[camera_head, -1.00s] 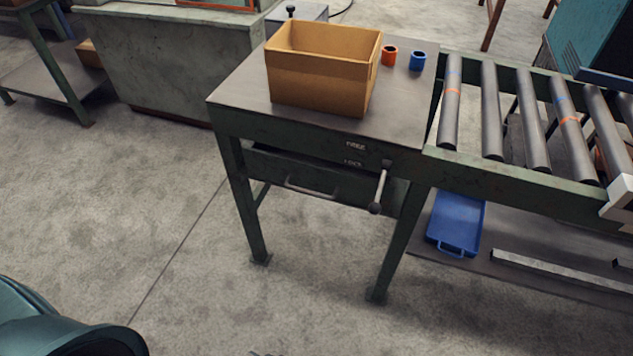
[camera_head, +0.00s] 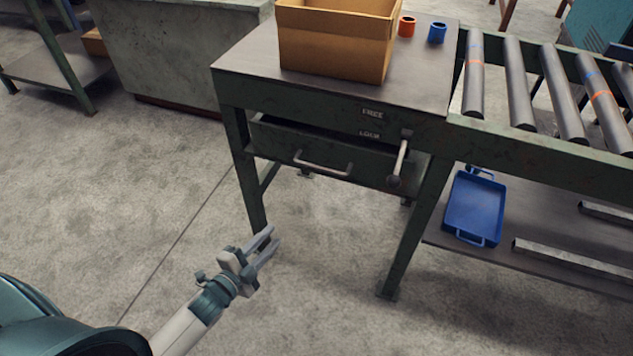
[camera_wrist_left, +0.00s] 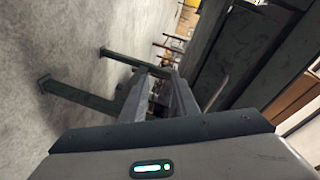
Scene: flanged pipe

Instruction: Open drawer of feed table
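The feed table (camera_head: 238,62) is a dark green metal table in the middle of the head view. Its drawer (camera_head: 279,141) sits under the top, with a grey bar handle (camera_head: 323,168) on its front. A dark gap shows above the drawer front. My left gripper (camera_head: 269,246) is open and empty, low in front of the table and apart from the handle. The left wrist view shows its two fingers (camera_wrist_left: 160,97) spread. My right gripper is not in view.
An open cardboard box (camera_head: 336,48), an orange cup (camera_head: 407,27) and a blue cup (camera_head: 437,33) stand on the table top. A roller conveyor (camera_head: 543,142) joins at right, with a blue tray (camera_head: 474,208) on its lower shelf. The floor in front is clear.

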